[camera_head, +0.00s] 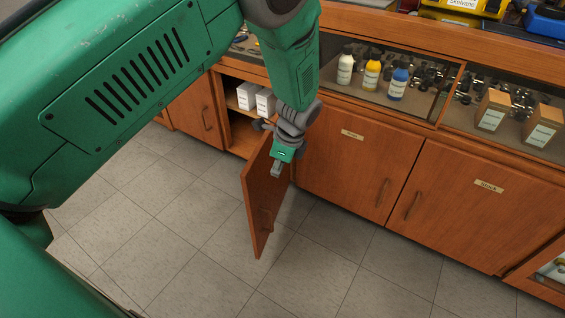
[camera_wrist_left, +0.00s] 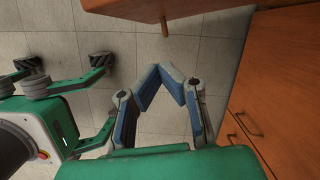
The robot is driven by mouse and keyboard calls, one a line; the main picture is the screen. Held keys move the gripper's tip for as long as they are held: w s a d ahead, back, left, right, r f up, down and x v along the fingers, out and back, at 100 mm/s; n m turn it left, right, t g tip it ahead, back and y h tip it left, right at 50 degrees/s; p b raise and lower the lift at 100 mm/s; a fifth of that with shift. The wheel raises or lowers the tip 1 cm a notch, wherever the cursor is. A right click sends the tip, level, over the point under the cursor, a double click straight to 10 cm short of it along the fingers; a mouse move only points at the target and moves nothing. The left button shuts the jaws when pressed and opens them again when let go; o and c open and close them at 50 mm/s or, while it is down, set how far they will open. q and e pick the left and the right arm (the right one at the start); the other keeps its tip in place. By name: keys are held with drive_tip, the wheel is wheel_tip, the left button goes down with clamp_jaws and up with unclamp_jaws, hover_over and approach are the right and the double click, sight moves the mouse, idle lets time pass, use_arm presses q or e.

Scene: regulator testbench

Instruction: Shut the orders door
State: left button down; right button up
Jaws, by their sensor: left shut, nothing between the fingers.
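One wooden cabinet door (camera_head: 262,205) stands open, swung out over the floor; its label is not visible, so I cannot read whether it says orders. In the left wrist view, a wooden panel with a peg-like handle, apparently this door (camera_wrist_left: 205,22), crosses the top. My left gripper (camera_head: 276,170) overlaps the door's upper edge in the head view. I cannot tell whether they touch. In the left wrist view the fingers of my left gripper (camera_wrist_left: 163,72) meet at the tips with nothing between them. My right gripper does not show.
The opened compartment holds white boxes (camera_head: 256,100). Closed doors (camera_head: 360,160) with handles stand to the right, one labelled Stock (camera_head: 488,186). Bottles (camera_head: 371,73) and brown boxes (camera_head: 493,110) stand above them. The tiled floor (camera_head: 190,220) around the open door is clear.

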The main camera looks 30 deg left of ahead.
sight(258, 169)
use_arm(q)
drive_tip(key=a, duration=0.1)
drive_tip(key=a+f+b, duration=0.1)
drive_tip(key=a, duration=0.3)
drive_tip(key=shift+s+a+f+b, duration=0.2)
drive_tip(key=shift+s+f+b, duration=0.1)
drive_tip(key=shift+s, duration=0.1)
drive_tip(key=shift+d+r, duration=0.25)
drive_tip(key=shift+d, duration=0.15)
